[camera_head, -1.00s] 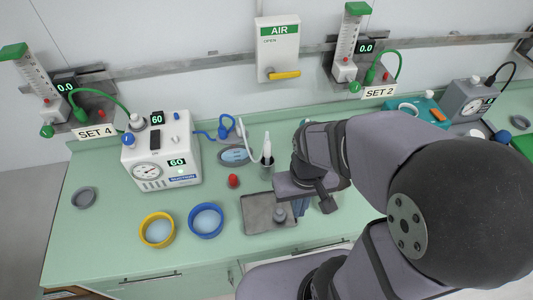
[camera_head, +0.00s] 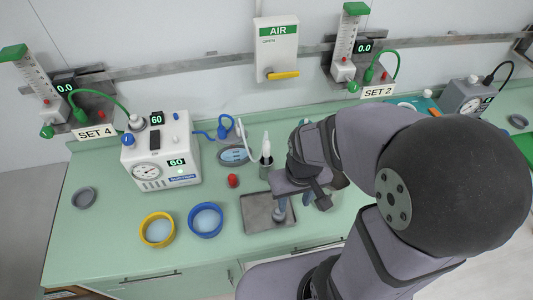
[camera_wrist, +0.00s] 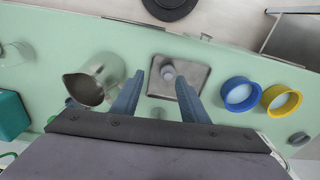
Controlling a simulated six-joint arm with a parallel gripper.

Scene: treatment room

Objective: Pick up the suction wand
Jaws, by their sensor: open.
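The suction wand (camera_head: 266,145) is white and stands upright in a dark holder (camera_head: 266,168) beside the suction unit, with a pale hose near it. I cannot make it out in the wrist view. My gripper (camera_head: 294,207) is in front of the wand and to its right, pointing down over the counter near the metal tray. In the wrist view my gripper (camera_wrist: 157,100) shows two blue fingers spread apart with nothing between them. The arm hides part of the counter to the right.
A metal tray (camera_head: 257,222) holds a small grey piece. A blue ring dish (camera_head: 205,220), a yellow ring dish (camera_head: 157,229) and a red cap (camera_head: 233,181) lie left of it. The white suction unit (camera_head: 160,150) stands behind. A metal jug (camera_wrist: 98,78) is close to one finger.

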